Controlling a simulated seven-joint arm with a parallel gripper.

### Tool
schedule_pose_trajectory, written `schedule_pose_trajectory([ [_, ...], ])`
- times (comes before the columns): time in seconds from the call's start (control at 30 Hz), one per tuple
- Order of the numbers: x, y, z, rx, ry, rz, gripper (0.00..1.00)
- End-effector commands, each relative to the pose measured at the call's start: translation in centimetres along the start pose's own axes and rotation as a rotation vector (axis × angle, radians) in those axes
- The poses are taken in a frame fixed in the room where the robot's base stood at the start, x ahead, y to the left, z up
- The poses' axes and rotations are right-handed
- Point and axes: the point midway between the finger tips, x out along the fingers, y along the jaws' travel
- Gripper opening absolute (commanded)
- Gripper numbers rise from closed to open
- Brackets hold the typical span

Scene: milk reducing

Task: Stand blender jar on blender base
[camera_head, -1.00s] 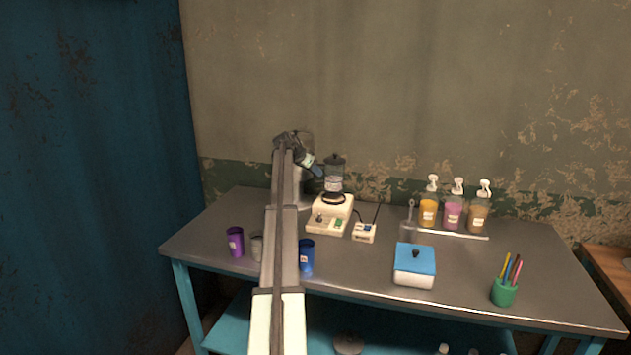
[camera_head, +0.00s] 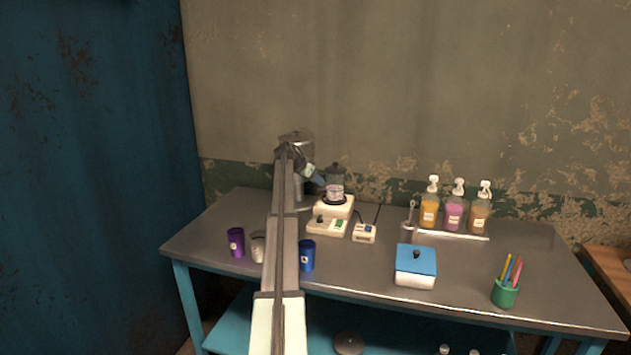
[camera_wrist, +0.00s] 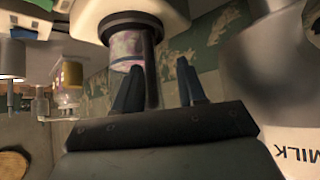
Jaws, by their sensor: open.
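The blender jar (camera_head: 336,181) is a clear upright jar with a dark lid and pinkish contents. It stands on the cream blender base (camera_head: 327,225), at the base's dark ring. My gripper (camera_head: 315,178) is at the jar's left side in the head view, partly hidden by my arm. In the wrist view, which looks inverted, my gripper (camera_wrist: 160,66) has its two blue fingers apart. The jar's dark handle lies between them, nearer the left finger. The jar (camera_wrist: 127,48) and base (camera_wrist: 172,12) also show there.
A purple cup (camera_head: 236,242) and a blue cup (camera_head: 307,256) are in front. A small switch box (camera_head: 364,233) and pump bottles (camera_head: 453,211) are to the right.

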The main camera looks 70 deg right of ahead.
Motion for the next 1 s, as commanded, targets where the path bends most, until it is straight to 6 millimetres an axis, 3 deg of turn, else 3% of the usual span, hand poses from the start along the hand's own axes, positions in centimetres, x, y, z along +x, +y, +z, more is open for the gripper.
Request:
schedule_pose_trajectory([
  [0.27, -0.9, 0.0, 0.0, 0.0, 0.0, 0.0, 0.41],
  [0.7, -8.5, 0.1, 0.0, 0.0, 0.001, -0.001, 0.41],
  [1.0, -11.6, 0.0, 0.0, 0.0, 0.001, -0.001, 0.41],
])
